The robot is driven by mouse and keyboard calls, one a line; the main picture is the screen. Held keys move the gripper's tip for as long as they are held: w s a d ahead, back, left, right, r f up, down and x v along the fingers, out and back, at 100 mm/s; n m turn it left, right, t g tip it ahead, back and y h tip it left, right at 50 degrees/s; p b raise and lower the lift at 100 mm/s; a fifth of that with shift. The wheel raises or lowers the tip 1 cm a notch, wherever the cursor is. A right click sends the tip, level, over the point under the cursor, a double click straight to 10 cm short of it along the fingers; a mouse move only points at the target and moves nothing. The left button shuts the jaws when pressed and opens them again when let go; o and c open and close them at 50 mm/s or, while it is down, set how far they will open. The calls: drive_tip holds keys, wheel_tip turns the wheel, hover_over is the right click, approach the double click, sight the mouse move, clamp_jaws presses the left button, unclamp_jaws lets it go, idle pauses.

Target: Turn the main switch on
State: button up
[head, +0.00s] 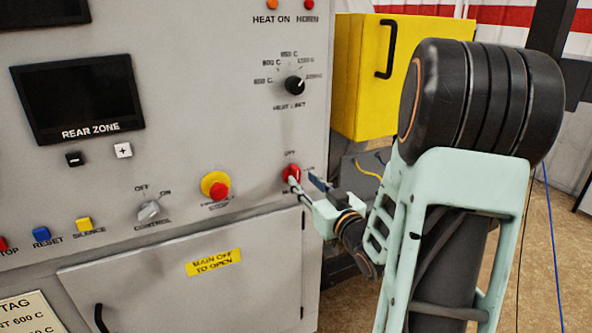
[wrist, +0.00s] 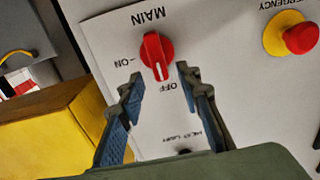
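The main switch (head: 292,173) is a red rotary knob on the grey panel, near its right edge. In the wrist view the knob (wrist: 157,54) has a white line pointing at the OFF label; the ON label is off to its left. My gripper (head: 306,184) is in front of the panel by the knob and partly covers it in the head view. In the wrist view my gripper (wrist: 160,74) is open, with one fingertip to each side of the knob's lower end. Whether the fingers touch the knob I cannot tell.
A red emergency button on a yellow base (head: 215,187) is left of the switch. The control knob (head: 148,210) and a heat limit knob (head: 294,85) are nearby. Below is a cabinet door (head: 150,290) with a yellow label. A yellow box (head: 372,75) stands behind right.

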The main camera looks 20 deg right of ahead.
sight(298, 175)
drive_tip(key=shift+w+a, duration=0.1)
drive_tip(key=shift+w, duration=1.85)
drive_tip(key=shift+c, duration=0.7)
clamp_jaws()
